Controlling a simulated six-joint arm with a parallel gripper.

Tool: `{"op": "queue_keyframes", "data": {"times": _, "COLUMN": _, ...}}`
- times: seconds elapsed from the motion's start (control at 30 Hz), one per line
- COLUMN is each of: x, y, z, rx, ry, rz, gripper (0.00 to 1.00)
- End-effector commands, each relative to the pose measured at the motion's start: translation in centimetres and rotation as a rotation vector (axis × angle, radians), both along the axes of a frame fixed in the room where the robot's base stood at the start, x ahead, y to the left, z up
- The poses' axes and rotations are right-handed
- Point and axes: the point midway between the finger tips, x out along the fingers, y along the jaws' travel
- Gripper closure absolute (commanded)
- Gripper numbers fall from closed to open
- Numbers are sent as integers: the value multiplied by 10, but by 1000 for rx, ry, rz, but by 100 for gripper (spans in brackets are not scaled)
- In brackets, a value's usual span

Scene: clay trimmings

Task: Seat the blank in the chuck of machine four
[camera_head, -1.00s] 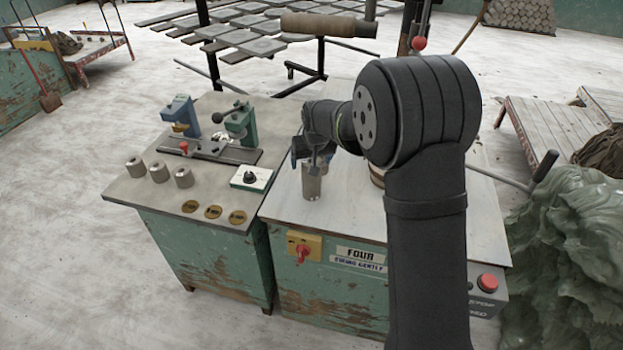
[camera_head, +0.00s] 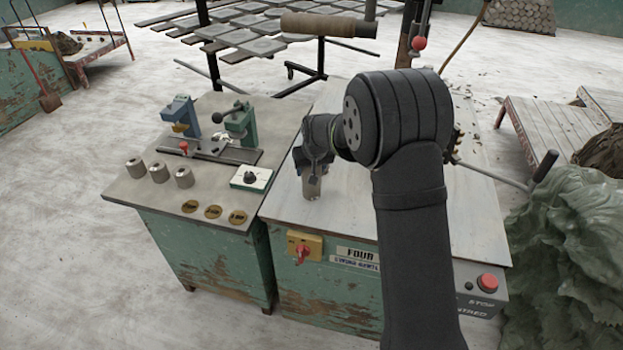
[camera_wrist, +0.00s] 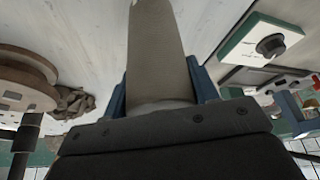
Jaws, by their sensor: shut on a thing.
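My gripper (camera_head: 313,168) is over the left part of machine four's pale top (camera_head: 345,205). It is shut on a grey cylindrical blank (camera_head: 311,188), which points down near that top; I cannot tell whether it touches. In the wrist view the blank (camera_wrist: 157,45) sits between the two blue fingers of my gripper (camera_wrist: 160,88). A brown, stepped round part (camera_wrist: 25,88), possibly the chuck, stands at the left of the wrist view, apart from the blank. My arm hides the middle of machine four in the head view.
The left bench carries three grey cylinders (camera_head: 158,172), three brass discs (camera_head: 213,211), a knob box (camera_head: 250,178) and a blue-and-green fixture (camera_head: 215,140). A red stop button (camera_head: 487,283) is on machine four's front right. Trimmings (camera_wrist: 75,103) lie beside the brown part.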

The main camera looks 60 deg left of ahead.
Motion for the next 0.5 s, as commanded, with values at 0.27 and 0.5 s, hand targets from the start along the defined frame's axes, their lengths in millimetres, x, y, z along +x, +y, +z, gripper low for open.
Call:
{"op": "queue_keyframes", "data": {"times": 0.27, "x": 0, "y": 1, "z": 2, "rx": 2, "ry": -1, "rz": 0, "gripper": 88}}
{"op": "queue_keyframes", "data": {"times": 0.5, "x": 0, "y": 1, "z": 17, "rx": 5, "ry": -1, "rz": 0, "gripper": 88}}
